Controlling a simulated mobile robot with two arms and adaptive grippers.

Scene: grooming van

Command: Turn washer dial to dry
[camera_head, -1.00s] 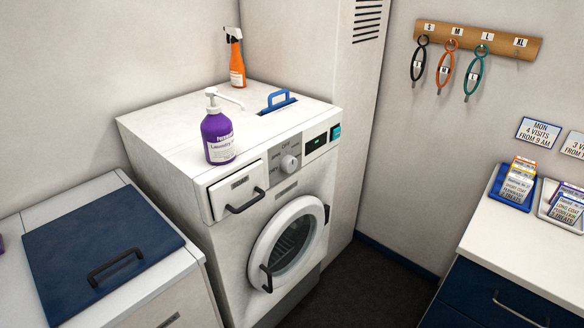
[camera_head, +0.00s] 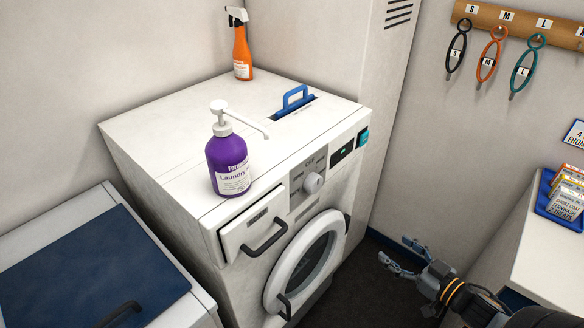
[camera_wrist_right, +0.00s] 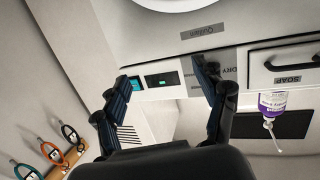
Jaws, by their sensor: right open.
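The washer (camera_head: 150,125) is white and stands against the wall, with its round door (camera_head: 305,262) shut. Its dial (camera_head: 314,183) is a pale round knob on a grey panel right of the soap drawer; its pointer is too small to read. In the right wrist view the picture is upside down, with a DRY label (camera_wrist_right: 230,80) beside a finger; the dial appears hidden there. My right gripper (camera_head: 398,254) is open and empty, to the right of the washer and lower than the dial, apart from it. The wrist view shows its spread fingers (camera_wrist_right: 163,78). My left gripper is out of view.
A purple laundry bottle (camera_head: 228,160), an orange spray bottle (camera_head: 242,50) and a blue handle (camera_head: 293,102) are on the washer top. The soap drawer handle (camera_head: 265,237) juts out left of the dial. A counter (camera_head: 545,245) stands at right.

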